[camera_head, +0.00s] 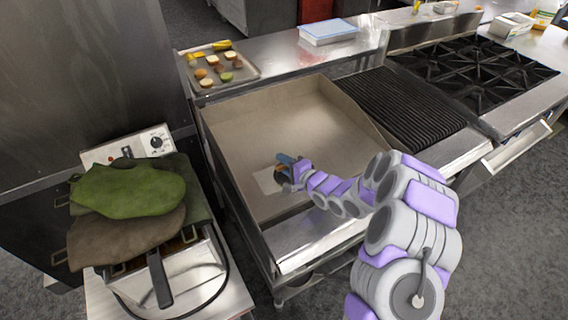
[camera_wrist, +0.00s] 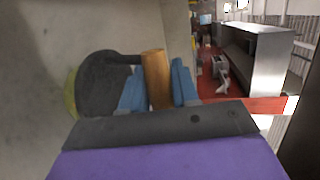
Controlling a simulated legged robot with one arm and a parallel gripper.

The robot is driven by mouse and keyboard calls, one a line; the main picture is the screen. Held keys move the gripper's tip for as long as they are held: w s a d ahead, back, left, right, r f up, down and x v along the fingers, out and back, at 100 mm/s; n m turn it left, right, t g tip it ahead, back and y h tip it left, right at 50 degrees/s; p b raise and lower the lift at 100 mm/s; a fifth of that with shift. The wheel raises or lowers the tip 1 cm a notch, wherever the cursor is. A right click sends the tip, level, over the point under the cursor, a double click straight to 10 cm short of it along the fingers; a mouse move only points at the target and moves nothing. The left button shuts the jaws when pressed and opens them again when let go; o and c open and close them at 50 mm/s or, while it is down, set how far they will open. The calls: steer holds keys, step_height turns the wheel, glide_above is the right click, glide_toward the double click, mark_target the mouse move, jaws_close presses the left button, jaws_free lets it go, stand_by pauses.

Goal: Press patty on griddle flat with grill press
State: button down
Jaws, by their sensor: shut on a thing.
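My gripper (camera_head: 289,168) is low over the flat griddle (camera_head: 290,115), toward its front. In the wrist view my gripper's blue fingers (camera_wrist: 157,78) are shut on the wooden handle of the grill press (camera_wrist: 104,73). The press has a dark round plate, which lies close to the griddle surface. A yellow-green sliver (camera_wrist: 71,96) shows at the plate's left edge; I cannot tell what it is. No patty can be made out, and the area under the press is hidden. A pale square patch (camera_head: 267,181) lies on the griddle just left of my gripper.
Raised walls border the griddle. A ribbed grill (camera_head: 405,103) and a burner stove (camera_head: 475,70) stand to the right. A tray of food pieces (camera_head: 245,72) and a blue-lidded container (camera_head: 328,32) sit behind. A fryer with green and brown mitts (camera_head: 130,190) stands left.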

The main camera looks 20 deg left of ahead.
steer(key=shift+s+f, duration=0.1)
steer(key=shift+f, duration=0.1)
steer(key=shift+w+a+r+p, duration=0.15)
steer(key=shift+w+r+p, duration=0.05)
steer(key=shift+r+p, duration=0.6)
step_height(320, 180, up, 8)
steer(key=p, duration=0.5)
steer(key=shift+p, duration=0.3)
steer(key=shift+f, duration=0.15)
